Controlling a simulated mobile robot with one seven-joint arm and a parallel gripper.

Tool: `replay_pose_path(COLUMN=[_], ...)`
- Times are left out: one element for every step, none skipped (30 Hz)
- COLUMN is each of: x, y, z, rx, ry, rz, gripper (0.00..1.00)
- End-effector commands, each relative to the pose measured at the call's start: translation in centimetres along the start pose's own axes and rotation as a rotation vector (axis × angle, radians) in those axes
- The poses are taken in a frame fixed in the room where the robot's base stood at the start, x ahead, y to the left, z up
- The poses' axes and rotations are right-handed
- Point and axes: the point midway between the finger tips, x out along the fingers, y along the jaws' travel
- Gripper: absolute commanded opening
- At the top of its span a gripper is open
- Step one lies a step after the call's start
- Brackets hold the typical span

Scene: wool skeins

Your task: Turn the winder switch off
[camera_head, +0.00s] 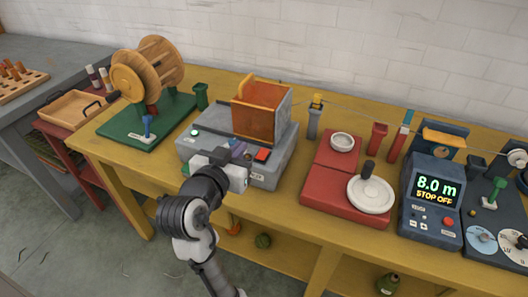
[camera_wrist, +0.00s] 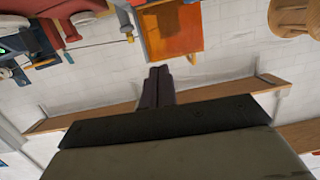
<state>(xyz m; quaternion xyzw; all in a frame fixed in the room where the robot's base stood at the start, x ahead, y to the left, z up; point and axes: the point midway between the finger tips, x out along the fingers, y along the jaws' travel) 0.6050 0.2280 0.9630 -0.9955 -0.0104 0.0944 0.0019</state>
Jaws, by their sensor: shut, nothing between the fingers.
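A grey machine (camera_head: 216,142) with an orange-fronted box (camera_head: 258,112) stands on the yellow bench. A red switch (camera_head: 262,155) and a pale green lamp (camera_head: 195,132) are on its top. A wooden reel (camera_head: 148,75) stands on a green base with a blue lever (camera_head: 147,126). Another green lever (camera_head: 496,189) is on the dark unit at far right. I cannot tell which control is the winder switch. My gripper (camera_head: 240,151) is over the grey machine's front, just left of the red switch; contact is unclear. In the wrist view its fingers (camera_wrist: 158,84) are together and empty.
Right of the machine are a red scale (camera_head: 322,190) with a white dish and a blue counter (camera_head: 432,200) reading "8.0 m STOP OFF". A strand runs along the back past several posts. A wooden tray (camera_head: 72,106) is at left. Vegetable-like objects lie under the bench.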

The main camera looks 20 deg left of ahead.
Motion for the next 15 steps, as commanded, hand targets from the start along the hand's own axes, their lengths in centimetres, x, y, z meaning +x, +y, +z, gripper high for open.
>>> replay_pose_path(x=[0.06,0.08,0.10,0.11,0.11,0.12,0.12,0.12,0.12,0.12,0.12,0.12,0.12,0.12,0.12], y=[0.39,0.59,0.84,0.98,1.08,1.17,1.21,1.23,1.24,1.24,1.24,1.23,1.23,1.22,1.22], z=[0.59,0.82,1.07,1.22,1.33,1.42,1.46,1.48,1.49,1.49,1.48,1.47,1.47,1.46,1.46], rx=[0.001,0.002,0.004,0.005,0.006,0.006,0.007,0.007,0.007,0.007,0.007,0.007,0.007,0.007,0.007], ry=[-0.019,-0.027,-0.036,-0.041,-0.045,-0.049,-0.050,-0.051,-0.052,-0.052,-0.052,-0.051,-0.051,-0.051,-0.051], rz=[0.018,0.027,0.038,0.045,0.049,0.053,0.055,0.056,0.057,0.057,0.056,0.056,0.056,0.056,0.055], gripper=[0.00,0.00,0.00,0.00,0.00,0.00,0.00,0.00,0.00,0.00,0.00,0.00,0.00,0.00,0.00])
